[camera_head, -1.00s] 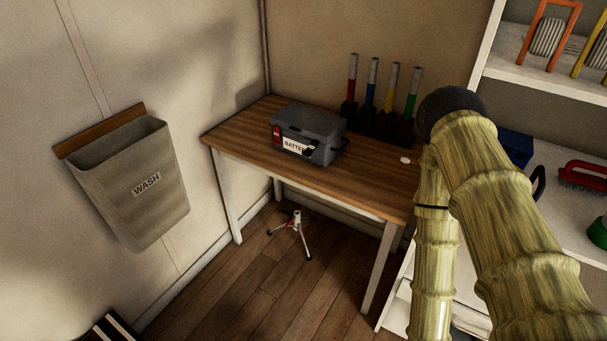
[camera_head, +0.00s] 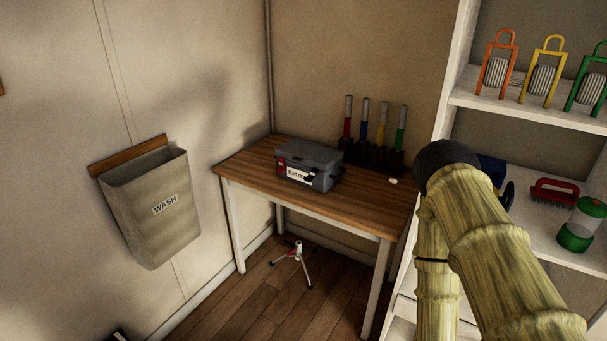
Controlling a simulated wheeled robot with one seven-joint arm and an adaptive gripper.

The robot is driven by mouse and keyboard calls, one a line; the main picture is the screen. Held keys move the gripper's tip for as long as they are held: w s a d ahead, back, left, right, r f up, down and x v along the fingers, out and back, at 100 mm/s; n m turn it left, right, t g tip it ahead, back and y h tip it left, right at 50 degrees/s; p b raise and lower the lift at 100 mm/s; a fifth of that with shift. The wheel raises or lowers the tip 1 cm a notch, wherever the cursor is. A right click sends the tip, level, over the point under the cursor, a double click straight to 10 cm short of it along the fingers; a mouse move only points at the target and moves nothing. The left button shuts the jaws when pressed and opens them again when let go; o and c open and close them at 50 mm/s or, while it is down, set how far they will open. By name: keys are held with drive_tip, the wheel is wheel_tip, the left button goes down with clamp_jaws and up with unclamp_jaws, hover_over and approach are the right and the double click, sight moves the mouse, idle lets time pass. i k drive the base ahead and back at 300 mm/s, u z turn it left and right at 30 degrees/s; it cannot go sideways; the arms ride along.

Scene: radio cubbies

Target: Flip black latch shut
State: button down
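A grey battery box (camera_head: 318,160) with a white label sits on the wooden table (camera_head: 262,178) in the corner. Its lid looks down. A small black latch (camera_head: 312,177) seems to show on its front at the right of the label, too small to tell whether it is open or shut. A red part (camera_head: 281,166) is at the left of the front. My bamboo-patterned arm fills the lower right, to the right of the table. My gripper is out of the picture.
A stand with several coloured-handled tools (camera_head: 376,152) is behind the box. A small white disc (camera_head: 393,181) lies to its right. White shelves (camera_head: 520,106) stand at right. A wash bin (camera_head: 150,210) hangs at left. A small tripod (camera_head: 294,262) stands under the table.

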sight(314, 172)
drive_tip(key=u, duration=1.15)
drive_tip(key=i, duration=1.1)
drive_tip(key=z, duration=1.05)
